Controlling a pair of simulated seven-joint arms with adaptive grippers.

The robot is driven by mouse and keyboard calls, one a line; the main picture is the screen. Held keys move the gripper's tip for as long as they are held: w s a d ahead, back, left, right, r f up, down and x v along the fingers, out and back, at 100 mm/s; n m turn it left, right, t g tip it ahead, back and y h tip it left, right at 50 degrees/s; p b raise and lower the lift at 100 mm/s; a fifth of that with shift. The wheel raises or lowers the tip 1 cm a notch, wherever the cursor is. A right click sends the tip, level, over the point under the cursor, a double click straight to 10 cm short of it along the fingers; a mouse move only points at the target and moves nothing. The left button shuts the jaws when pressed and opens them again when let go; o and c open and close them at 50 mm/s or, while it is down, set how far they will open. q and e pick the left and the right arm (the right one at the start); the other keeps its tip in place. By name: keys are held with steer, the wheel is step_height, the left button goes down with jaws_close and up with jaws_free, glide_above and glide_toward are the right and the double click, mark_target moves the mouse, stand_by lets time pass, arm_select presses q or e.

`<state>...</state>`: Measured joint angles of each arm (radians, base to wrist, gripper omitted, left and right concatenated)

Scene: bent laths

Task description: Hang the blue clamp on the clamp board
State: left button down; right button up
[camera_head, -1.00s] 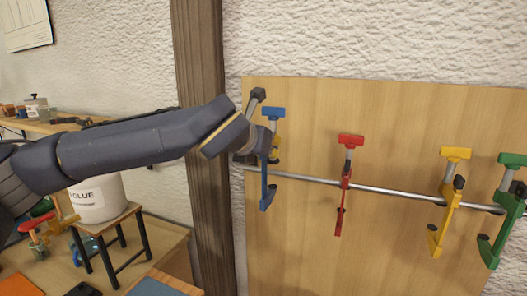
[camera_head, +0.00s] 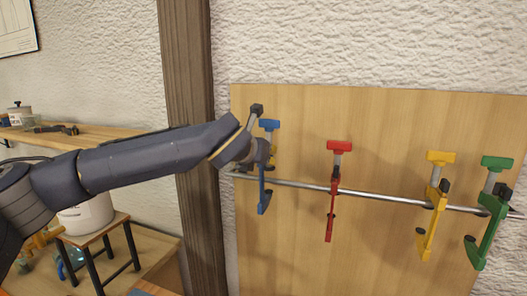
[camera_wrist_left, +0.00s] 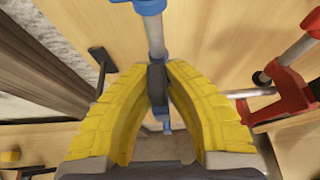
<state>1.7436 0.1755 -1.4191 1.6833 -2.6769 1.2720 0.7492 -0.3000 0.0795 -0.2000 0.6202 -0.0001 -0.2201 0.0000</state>
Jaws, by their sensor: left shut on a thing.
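The blue clamp (camera_head: 263,196) is upright at the left end of the metal rail on the wooden clamp board (camera_head: 385,120). My left gripper (camera_head: 268,157) is at the clamp's upper part, and its body hides part of it. Whether the clamp rests on the rail is hidden by the fingers. My right gripper is not in view.
A red clamp (camera_head: 332,190), a yellow clamp (camera_head: 432,210) and a green clamp (camera_head: 490,215) hang along the metal rail (camera_head: 390,198) to the right. A wooden post (camera_head: 190,130) stands left of the board. A stool (camera_head: 100,240) and a shelf (camera_head: 100,138) are at the left.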

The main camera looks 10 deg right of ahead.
mark_target(263, 168)
arm_select(q)
steer(key=shift+f, duration=1.7)
